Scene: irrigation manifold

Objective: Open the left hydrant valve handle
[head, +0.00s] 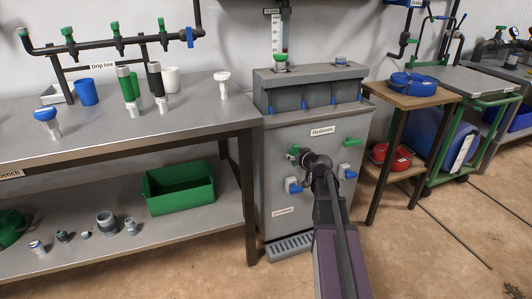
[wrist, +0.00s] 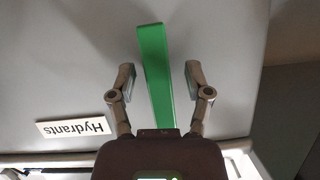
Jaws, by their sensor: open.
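The hydrant cabinet (head: 270,165) is a grey metal box with a "Hydrants" label (head: 322,131) on its front. Its left green valve handle (head: 291,152) is partly hidden by my gripper (head: 304,157) in the head view. In the wrist view, a long green handle (wrist: 153,60) stands between the two fingers of my gripper (wrist: 160,73), slightly tilted. The fingers are open, with a visible gap on both sides of the handle. The "Hydrants" label (wrist: 72,126) appears upside down beside it. The right green handle (head: 353,142) is clear of my arm.
Blue-tipped outlets sit below the left handle (head: 293,186) and the right handle (head: 349,173). A steel workbench (head: 225,118) stands left, with a green bin (head: 180,190) on its lower shelf. A wooden stand (head: 415,97) stands right. Floor at the right front is mostly clear.

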